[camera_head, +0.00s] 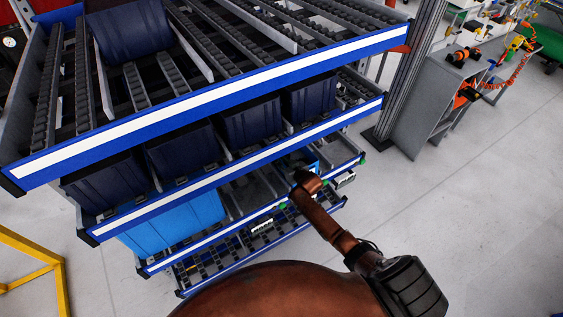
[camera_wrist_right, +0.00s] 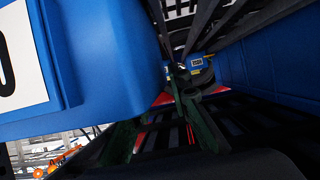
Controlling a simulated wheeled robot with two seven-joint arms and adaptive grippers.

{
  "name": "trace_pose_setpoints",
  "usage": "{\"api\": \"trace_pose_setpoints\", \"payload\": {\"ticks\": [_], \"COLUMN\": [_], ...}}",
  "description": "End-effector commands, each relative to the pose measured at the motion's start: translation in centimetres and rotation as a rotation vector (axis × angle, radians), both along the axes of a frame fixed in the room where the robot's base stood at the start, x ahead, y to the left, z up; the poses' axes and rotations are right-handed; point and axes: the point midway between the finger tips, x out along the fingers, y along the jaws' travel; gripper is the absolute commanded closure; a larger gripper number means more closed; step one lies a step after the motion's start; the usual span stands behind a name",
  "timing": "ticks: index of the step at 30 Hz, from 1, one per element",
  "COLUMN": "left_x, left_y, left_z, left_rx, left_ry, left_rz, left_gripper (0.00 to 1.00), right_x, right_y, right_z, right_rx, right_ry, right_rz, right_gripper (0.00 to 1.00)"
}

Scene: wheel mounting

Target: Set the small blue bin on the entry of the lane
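A small blue bin (camera_head: 303,158) shows in part in the head view, on a low level at the right end of the rack, just behind my right wrist. My right gripper is hidden there by the wrist and the rack. In the right wrist view, a blue bin (camera_wrist_right: 95,60) with a white label fills the left side, very close. The dark green fingers of my right gripper (camera_wrist_right: 165,115) are beside and below it, partly covered by it. Whether they grip its wall cannot be told. The lane entry cannot be made out with certainty. My left gripper is not in view.
The flow rack (camera_head: 210,85) has several sloped roller levels with blue-edged fronts. Dark blue bins (camera_head: 185,150) stand on the second level, and a brighter blue bin (camera_head: 175,220) below. Another blue wall (camera_wrist_right: 285,60) is close on the right.

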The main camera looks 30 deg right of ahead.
Motion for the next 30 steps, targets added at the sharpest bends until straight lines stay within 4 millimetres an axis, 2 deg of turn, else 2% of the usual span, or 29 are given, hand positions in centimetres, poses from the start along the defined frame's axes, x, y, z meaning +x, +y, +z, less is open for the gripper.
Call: {"api": "trace_pose_setpoints", "payload": {"ticks": [14,19,30], "left_x": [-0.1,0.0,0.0], "left_y": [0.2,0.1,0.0], "left_z": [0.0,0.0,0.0], "left_rx": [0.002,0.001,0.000], "left_ry": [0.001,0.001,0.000], "left_rz": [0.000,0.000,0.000], "left_gripper": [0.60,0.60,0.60], "right_x": [-0.8,-2.7,-8.7], "right_y": [-0.1,-0.3,-0.6], "right_z": [-0.1,1.0,4.3], "right_rx": [0.001,0.001,0.001], "right_ry": [0.006,0.004,0.003], "right_rz": [-0.001,-0.001,0.000], "right_gripper": [0.75,0.75,0.75]}}
